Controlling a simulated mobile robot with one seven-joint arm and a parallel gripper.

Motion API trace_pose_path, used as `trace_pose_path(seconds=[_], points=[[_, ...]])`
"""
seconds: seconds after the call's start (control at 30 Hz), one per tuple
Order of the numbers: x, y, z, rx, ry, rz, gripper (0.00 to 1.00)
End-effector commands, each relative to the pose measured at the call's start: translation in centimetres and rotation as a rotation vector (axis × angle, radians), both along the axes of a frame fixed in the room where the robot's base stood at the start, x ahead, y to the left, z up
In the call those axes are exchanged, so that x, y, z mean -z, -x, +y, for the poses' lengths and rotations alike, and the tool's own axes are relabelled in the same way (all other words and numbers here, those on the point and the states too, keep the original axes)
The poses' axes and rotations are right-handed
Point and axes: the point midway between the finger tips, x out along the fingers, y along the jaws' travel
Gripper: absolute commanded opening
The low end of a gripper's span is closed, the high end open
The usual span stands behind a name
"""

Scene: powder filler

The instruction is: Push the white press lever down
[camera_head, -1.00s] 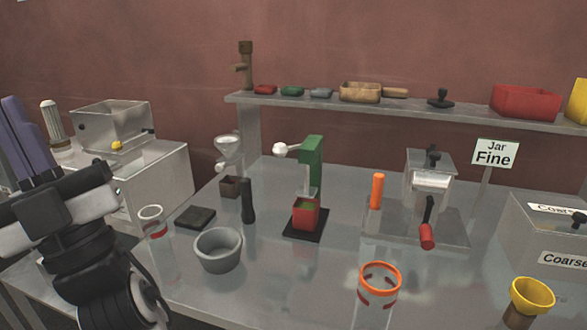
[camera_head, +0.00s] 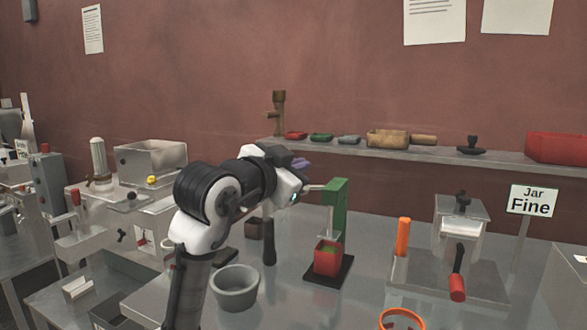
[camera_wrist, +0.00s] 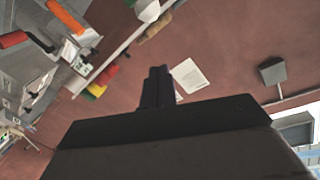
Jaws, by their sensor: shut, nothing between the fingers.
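The green press (camera_head: 338,208) stands on a black base on the steel table, with a red cup (camera_head: 326,259) under it. A short piece of its white lever (camera_head: 316,187) shows left of the green column; the lever's ball end is hidden behind my wrist. My gripper (camera_head: 301,164) is beside the press, its purple fingers partly seen above the lever. I cannot tell whether it touches the lever. In the wrist view my gripper (camera_wrist: 158,86) shows shut and empty, pointing toward the wall; the press is not seen there.
An orange-handled tool (camera_head: 402,237) and a steel device with a red-handled crank (camera_head: 457,287) stand right of the press. A shelf (camera_head: 430,151) with small trays runs behind.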

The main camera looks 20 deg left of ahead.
Motion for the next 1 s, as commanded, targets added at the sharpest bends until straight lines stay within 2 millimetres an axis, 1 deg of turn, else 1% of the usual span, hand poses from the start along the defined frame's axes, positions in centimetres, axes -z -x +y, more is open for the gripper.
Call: trace_pose_path(seconds=[0.03, 0.1, 0.3, 0.4, 0.6, 1.0], points=[[-0.2, -1.1, -0.3, 0.003, 0.002, 0.002, 0.00], [-0.1, -2.7, -0.6, 0.002, 0.003, 0.002, 0.00], [0.1, -6.8, -1.4, 0.001, 0.002, 0.000, 0.00], [1.7, -6.0, -0.3, -0.003, 0.004, -0.001, 0.00], [3.3, -5.5, 0.5, -0.001, 0.001, -0.002, 0.00], [3.7, -5.3, 0.6, 0.000, 0.002, -0.004, 0.00]])
